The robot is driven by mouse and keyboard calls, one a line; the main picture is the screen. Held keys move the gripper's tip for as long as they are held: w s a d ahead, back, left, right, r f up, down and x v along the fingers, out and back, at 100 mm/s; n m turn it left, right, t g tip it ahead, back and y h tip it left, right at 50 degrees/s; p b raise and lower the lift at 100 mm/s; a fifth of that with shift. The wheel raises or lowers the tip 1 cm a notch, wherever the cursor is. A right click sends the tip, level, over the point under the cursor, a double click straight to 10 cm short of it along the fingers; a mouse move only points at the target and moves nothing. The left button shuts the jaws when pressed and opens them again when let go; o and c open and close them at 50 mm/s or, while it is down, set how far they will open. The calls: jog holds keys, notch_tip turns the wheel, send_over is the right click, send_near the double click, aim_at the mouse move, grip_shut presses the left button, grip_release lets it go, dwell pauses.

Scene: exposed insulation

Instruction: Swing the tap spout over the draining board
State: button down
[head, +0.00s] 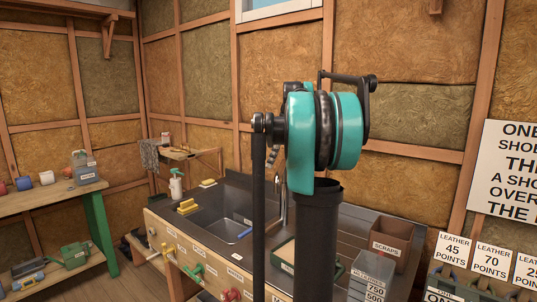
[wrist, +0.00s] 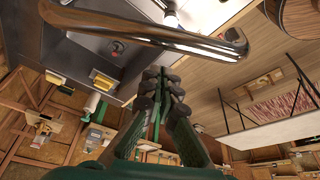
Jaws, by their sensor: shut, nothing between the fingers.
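The metal tap (head: 283,192) stands behind the sink basin (head: 228,231) in the head view, partly hidden by my arm. Its spout direction is hard to tell there. In the wrist view the shiny curved spout (wrist: 150,30) runs across the top, its bent end at the right. My gripper (wrist: 160,76) is shut and empty, its fingertips just below the spout in that picture. I cannot tell whether they touch it. The gripper is hidden in the head view. The grooved draining board (head: 345,225) lies right of the basin.
A scraps bin (head: 388,245) and a grey measures box (head: 371,277) stand on the right part of the counter. Yellow sponges (head: 187,207) and a spray bottle (head: 176,185) are at the left. A green-legged bench (head: 100,232) stands farther left.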

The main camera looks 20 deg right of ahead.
jog(key=shift+s+d+f, duration=0.2)
jog(key=shift+s+d, duration=0.2)
jog(key=shift+d, duration=0.35)
jog(key=shift+d, duration=0.1)
jog(key=shift+s+d+n, duration=0.25)
jog(key=shift+n, duration=0.15)
jog(key=d+n+g, duration=0.1)
jog(key=d+n, duration=0.1)
jog(key=d, duration=1.1)
jog(key=shift+s, duration=0.45)
jog(key=shift+d, duration=0.2)
